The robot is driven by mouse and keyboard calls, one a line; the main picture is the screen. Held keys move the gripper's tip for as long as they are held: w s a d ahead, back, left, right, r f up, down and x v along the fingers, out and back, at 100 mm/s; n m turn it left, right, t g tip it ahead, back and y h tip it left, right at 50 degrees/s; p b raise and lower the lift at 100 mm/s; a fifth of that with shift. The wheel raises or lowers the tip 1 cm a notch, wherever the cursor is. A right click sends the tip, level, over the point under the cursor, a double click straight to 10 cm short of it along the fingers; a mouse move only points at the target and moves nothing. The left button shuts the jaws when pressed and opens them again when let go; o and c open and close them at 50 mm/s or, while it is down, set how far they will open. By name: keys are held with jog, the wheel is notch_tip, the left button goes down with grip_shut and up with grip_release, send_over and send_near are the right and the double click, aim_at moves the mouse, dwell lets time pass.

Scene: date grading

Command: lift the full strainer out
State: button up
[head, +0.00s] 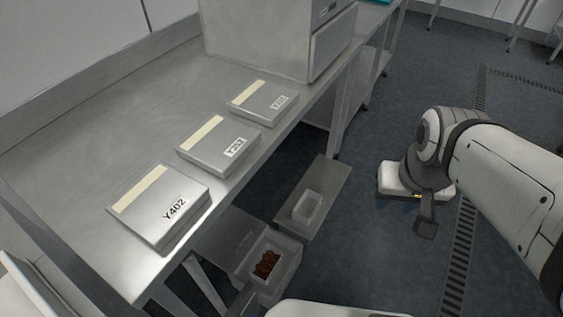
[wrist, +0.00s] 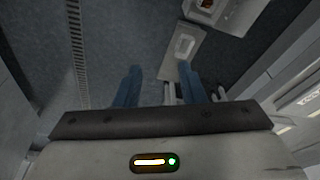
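A pale container with brown pieces, seemingly dates (head: 267,263), stands low beside the bench; its grey rim (head: 291,250) surrounds them. I cannot tell the strainer's own edge or handle from the container around it. The brown contents also show at the top edge of the wrist view (wrist: 206,4), partly cut off. My gripper (head: 426,224) hangs over the floor to the right, well apart from the container. In the wrist view its two blue fingers (wrist: 159,85) stand apart with nothing seen gripped between them.
A small pale empty tub (head: 309,206) sits on a low grey platform (head: 328,177), between the container and my gripper. The steel bench (head: 130,130) carries several labelled flat boxes (head: 160,205) and a large metal cabinet (head: 265,35). Floor on the right is open, with a drain grate (head: 462,240).

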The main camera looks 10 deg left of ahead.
aim_at(267, 263)
jog(key=shift+o, duration=0.4)
jog(key=shift+a, duration=0.1)
